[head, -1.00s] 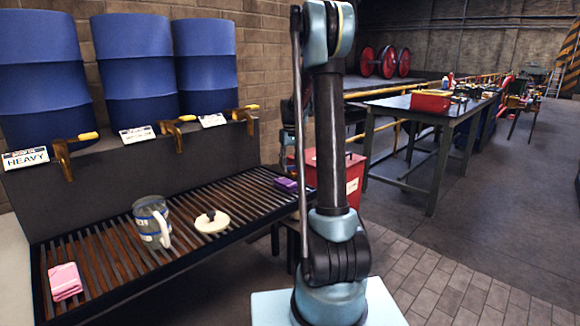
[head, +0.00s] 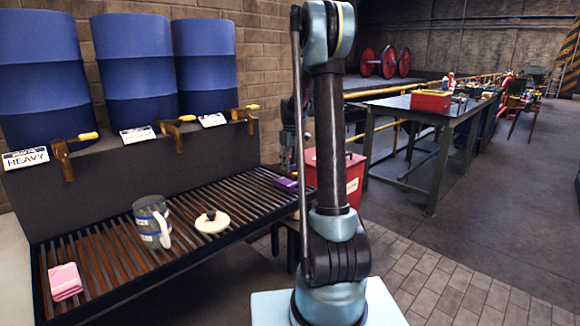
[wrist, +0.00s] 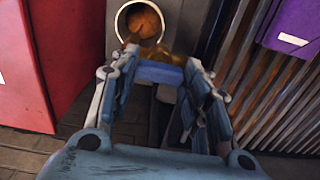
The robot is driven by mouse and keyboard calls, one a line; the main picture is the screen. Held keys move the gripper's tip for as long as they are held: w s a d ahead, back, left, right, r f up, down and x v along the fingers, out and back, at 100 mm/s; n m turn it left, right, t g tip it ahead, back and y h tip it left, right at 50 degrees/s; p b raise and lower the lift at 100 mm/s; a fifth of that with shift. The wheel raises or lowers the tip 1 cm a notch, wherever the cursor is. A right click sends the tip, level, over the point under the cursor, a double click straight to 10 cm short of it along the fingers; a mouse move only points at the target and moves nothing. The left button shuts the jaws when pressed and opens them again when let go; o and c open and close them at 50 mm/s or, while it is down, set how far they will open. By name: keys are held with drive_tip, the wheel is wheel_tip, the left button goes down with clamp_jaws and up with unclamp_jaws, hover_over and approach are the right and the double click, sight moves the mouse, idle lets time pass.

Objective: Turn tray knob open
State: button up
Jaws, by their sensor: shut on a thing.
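In the wrist view my gripper (wrist: 157,80) is closed around a blue bar-shaped handle (wrist: 160,72), which spans between its two fingertips. I take this for the tray knob. A brass-coloured fitting (wrist: 172,57) sits just behind it, beside a round pipe mouth (wrist: 142,22) with an orange-brown inside. The finger pads hide the ends of the handle. In the head view my upright arm stands in front of the right end of the slatted drip tray (head: 110,296), and neither my gripper nor the knob can be made out there.
Blue drums (head: 130,65) with brass taps stand behind. A red box (head: 355,175) is close by my arm. Floor at right is clear.

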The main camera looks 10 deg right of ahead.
sight(291, 166)
drive_tip(key=shift+w, duration=0.1)
drive_tip(key=o, duration=1.1)
drive_tip(key=shift+c, duration=0.2)
wheel_tip(291, 166, up, 12)
